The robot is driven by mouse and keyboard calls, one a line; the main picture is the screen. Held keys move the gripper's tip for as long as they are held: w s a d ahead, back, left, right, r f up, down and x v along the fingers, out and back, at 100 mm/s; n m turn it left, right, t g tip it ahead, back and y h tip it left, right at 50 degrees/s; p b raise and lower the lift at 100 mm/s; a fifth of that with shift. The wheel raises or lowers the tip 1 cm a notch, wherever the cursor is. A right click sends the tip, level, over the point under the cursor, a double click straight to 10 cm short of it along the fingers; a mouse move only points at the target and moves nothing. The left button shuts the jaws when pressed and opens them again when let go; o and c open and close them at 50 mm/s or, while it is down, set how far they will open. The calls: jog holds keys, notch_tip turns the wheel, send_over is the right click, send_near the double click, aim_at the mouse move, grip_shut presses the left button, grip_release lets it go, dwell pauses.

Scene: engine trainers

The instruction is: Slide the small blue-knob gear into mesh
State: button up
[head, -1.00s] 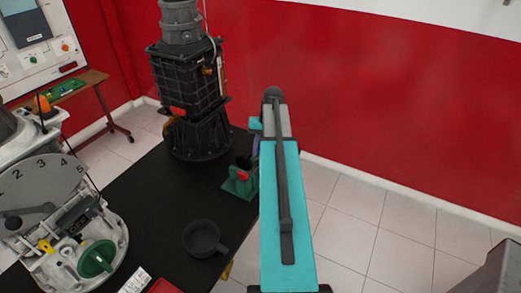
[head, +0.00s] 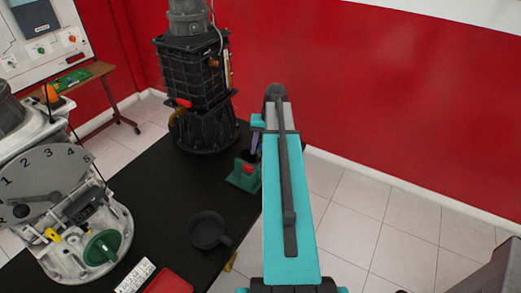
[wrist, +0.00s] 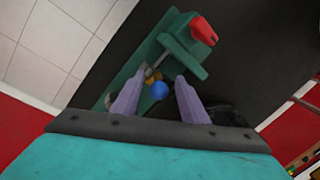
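The blue knob (wrist: 159,91) shows in the wrist view as a small ball, with yellow-brown parts (wrist: 153,75) just beyond it. It sits by the green trainer base (wrist: 178,45), which carries a red part (wrist: 203,31). My gripper (wrist: 160,78) is open, its two pale purple fingers on either side of the blue knob with gaps between. I cannot tell whether the knob is at finger depth. In the head view the green trainer (head: 243,177) stands at the table's right edge, partly behind my arm; the blue knob is hidden there.
The black table (head: 170,200) holds a dark mug (head: 207,230), a red tray (head: 168,282) and a white labelled strip (head: 135,275). A tall black engine unit (head: 195,85) stands behind. A large dial machine (head: 60,210) is at left. Open floor lies right of my arm.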

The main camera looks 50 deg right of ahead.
jog(key=shift+r, duration=0.15)
jog(key=shift+d+r+p, duration=0.1)
jog(key=shift+r+p, duration=0.55)
jog(key=shift+r, duration=0.15)
notch_tip(320, 180, up, 12)
jog(key=s+d+p, duration=0.1)
jog(key=p, duration=0.6)
jog(key=shift+s+d+f, duration=0.15)
jog(key=shift+s+d, duration=0.2)
jog(key=shift+s, duration=0.05)
